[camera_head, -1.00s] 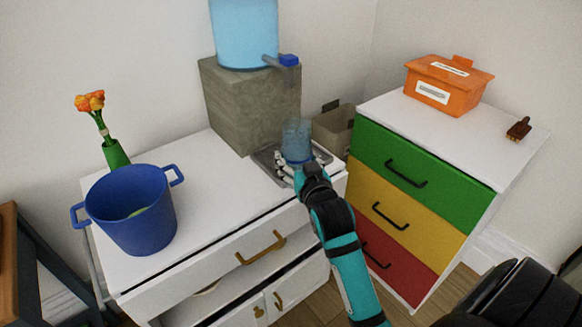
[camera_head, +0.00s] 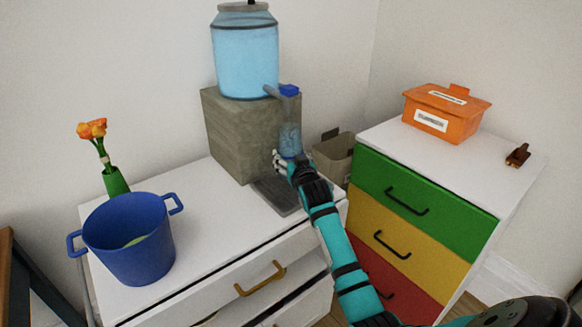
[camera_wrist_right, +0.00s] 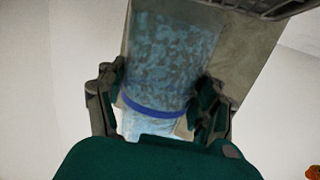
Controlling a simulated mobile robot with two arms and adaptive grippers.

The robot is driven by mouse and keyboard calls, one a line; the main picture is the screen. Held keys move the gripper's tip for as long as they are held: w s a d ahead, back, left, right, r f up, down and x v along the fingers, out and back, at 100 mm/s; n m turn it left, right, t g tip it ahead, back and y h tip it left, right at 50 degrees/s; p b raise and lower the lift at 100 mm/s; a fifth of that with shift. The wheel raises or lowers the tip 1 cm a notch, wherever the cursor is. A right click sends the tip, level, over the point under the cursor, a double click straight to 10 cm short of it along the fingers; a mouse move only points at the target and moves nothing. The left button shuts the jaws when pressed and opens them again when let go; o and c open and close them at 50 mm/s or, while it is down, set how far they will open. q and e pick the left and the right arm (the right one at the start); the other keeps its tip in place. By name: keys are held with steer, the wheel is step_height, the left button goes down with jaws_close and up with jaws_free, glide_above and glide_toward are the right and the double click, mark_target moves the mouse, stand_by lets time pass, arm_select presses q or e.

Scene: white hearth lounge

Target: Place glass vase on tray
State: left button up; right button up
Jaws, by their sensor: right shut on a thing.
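The glass vase (camera_head: 290,138) is a bluish, see-through cylinder. My right gripper (camera_head: 288,160) is shut on its lower part and holds it roughly upright, raised above the tray, with its top close under the dispenser's tap. In the right wrist view the vase (camera_wrist_right: 170,60) sits between the two fingers of my right gripper (camera_wrist_right: 155,100), with a dark blue band around it. The dark grey tray (camera_head: 272,194) lies on the white cabinet in front of the stone block, its right part hidden by my arm. My left gripper is not in view.
A water dispenser (camera_head: 246,62) with a blue tap (camera_head: 289,90) stands on the stone block (camera_head: 235,130). A blue pot (camera_head: 135,250) and a green vase of orange flowers (camera_head: 115,182) stand left on the white cabinet (camera_head: 205,240). An orange box (camera_head: 440,115) stands on the coloured drawers.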

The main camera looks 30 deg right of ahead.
steer(key=shift+f, duration=1.35)
steer(key=shift+f, duration=0.1)
steer(key=o, duration=1.7)
steer(key=shift+f, duration=0.1)
steer(key=v, duration=1.2)
steer(key=shift+s, duration=0.1)
